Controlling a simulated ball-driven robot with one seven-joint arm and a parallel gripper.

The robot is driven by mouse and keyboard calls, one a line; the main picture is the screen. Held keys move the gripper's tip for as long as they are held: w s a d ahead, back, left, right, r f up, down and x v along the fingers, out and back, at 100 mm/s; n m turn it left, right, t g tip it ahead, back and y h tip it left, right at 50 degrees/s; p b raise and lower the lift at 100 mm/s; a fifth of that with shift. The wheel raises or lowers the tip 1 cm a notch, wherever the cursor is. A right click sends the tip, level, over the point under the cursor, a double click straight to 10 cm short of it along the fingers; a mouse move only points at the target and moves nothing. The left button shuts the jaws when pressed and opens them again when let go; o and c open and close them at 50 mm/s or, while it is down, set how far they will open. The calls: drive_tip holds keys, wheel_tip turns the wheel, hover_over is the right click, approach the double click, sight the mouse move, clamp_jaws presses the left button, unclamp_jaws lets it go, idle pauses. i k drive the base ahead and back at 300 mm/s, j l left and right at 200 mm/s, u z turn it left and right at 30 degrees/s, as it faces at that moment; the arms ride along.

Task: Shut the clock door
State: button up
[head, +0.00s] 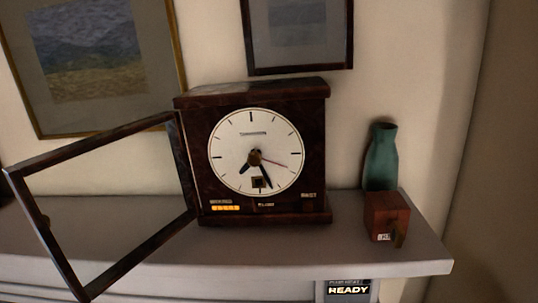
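A dark wooden clock (316,150) with a round white face stands on a grey mantel shelf. Its door (67,153), a dark rectangular frame, stands wide open. It is hinged at the clock's left side and reaches out to the left and towards me. The wall and shelf are visible through the door frame. My gripper is not in view.
The shelf (270,248) has a teal vase (381,158) and a small reddish wooden box (386,216) right of the clock. Two framed pictures (90,50) (298,35) hang behind. A "READY" sign (349,288) is below the shelf edge.

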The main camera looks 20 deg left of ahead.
sight(39, 221)
drive_tip(key=k+j+z, duration=0.1)
drive_tip(key=j, duration=0.2)
drive_tip(key=k+j+z, duration=0.1)
drive_tip(key=j+z, duration=0.15)
drive_tip(key=j, duration=0.4)
drive_tip(key=j+z, duration=0.15)
drive_tip(key=j, duration=0.45)
drive_tip(key=j+z, duration=0.1)
drive_tip(key=j, duration=0.45)
drive_tip(key=k+j+z, duration=0.15)
drive_tip(key=j, duration=0.4)
drive_tip(key=j+z, duration=0.15)
drive_tip(key=j, duration=0.4)
drive_tip(key=k, duration=0.05)
